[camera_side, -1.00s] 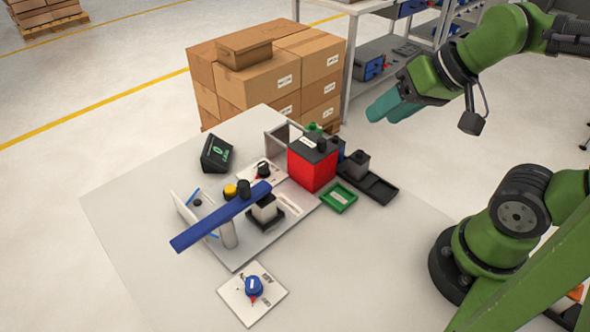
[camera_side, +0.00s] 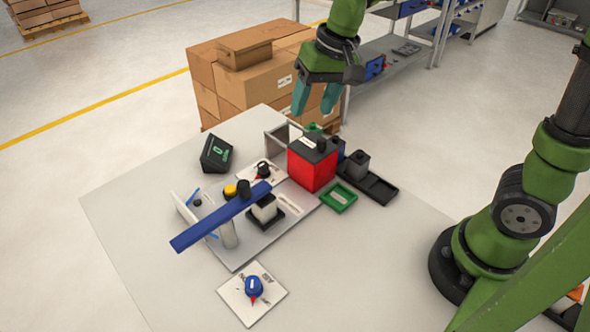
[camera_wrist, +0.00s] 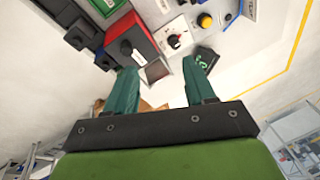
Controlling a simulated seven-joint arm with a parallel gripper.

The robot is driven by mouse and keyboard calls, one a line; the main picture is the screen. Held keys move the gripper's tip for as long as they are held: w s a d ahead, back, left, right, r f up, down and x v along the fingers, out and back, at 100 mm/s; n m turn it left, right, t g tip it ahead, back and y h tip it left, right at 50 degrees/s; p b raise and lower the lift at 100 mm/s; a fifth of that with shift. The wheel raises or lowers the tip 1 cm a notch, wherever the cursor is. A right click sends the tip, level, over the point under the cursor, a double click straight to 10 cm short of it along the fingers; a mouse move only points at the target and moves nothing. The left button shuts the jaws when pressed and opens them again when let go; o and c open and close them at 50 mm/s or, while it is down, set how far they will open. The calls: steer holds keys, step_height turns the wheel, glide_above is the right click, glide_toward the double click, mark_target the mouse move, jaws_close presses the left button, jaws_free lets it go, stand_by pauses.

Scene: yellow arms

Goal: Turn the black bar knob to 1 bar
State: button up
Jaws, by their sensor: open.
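The black bar knob (camera_side: 263,170) sits on a small white dial plate (camera_side: 272,178) on the bench, behind the blue bar and left of the red box. It shows a red pointer mark; the scale is too small to read. In the wrist view the knob (camera_wrist: 174,41) is on its white plate, beyond my fingertips and between their lines. My gripper (camera_side: 316,105) has teal fingers spread apart and empty. It hangs high, above and behind the red box, apart from the knob. In the wrist view my gripper (camera_wrist: 160,82) is also open with nothing between the fingers.
The red box (camera_side: 312,168) with a black top stands right of the knob. A long blue bar (camera_side: 220,217) crosses in front of it. A blue knob (camera_side: 254,286) sits on a separate front plate. A black display (camera_side: 216,154) stands left. Cardboard boxes (camera_side: 240,85) are behind.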

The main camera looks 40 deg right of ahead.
mark_target(263, 164)
steer(key=w+a+f+m+g+h, duration=0.25)
steer(key=w+a+m, duration=0.2)
steer(key=w, duration=0.75)
steer(key=shift+m+y, duration=0.25)
steer(key=shift+y, duration=0.2)
steer(key=f, duration=1.7)
steer(key=shift+s+d, duration=0.15)
steer(key=shift+s, duration=0.05)
jaws_close()
